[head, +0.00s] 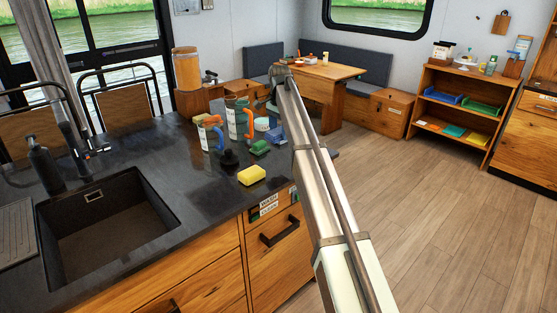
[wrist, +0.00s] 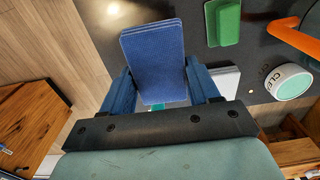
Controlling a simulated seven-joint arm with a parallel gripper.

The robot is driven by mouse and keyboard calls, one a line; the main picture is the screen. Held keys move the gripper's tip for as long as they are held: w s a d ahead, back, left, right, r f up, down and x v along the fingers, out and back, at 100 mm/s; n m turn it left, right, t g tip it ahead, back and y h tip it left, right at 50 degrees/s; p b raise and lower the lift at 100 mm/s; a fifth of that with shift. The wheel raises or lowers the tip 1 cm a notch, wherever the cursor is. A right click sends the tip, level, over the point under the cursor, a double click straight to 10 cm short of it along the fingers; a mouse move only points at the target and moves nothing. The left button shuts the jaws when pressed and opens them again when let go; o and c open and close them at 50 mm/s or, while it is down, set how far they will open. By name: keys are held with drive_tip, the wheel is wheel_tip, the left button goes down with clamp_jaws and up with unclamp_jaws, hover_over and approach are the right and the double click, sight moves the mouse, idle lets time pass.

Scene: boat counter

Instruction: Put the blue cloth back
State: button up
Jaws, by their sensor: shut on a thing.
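The blue cloth (wrist: 152,48) is a folded, layered pad. In the wrist view it sits between the two blue fingers of my gripper (wrist: 159,76), which is shut on it. The cloth's far end sticks out past the fingertips, above or at the dark counter; I cannot tell whether it touches. In the head view my arm comes in from the lower right and its far end is over the counter's back right corner. The fingers are not clear there. A small blue patch (head: 275,135) beside the arm may be the cloth.
A green block (wrist: 223,22) and a round container with a "CLE" label (wrist: 291,82) stand close by. A yellow sponge (head: 251,175), a green sponge (head: 260,147) and orange-handled containers (head: 238,118) crowd this counter end. The sink (head: 105,220) is left; open floor lies right.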

sight(279, 160)
drive_tip(key=shift+f, duration=4.9)
drive_tip(key=shift+f, duration=0.15)
drive_tip(key=o, duration=1.1)
wheel_tip(279, 160, up, 12)
drive_tip(key=shift+r, duration=0.15)
drive_tip(key=shift+o, duration=0.2)
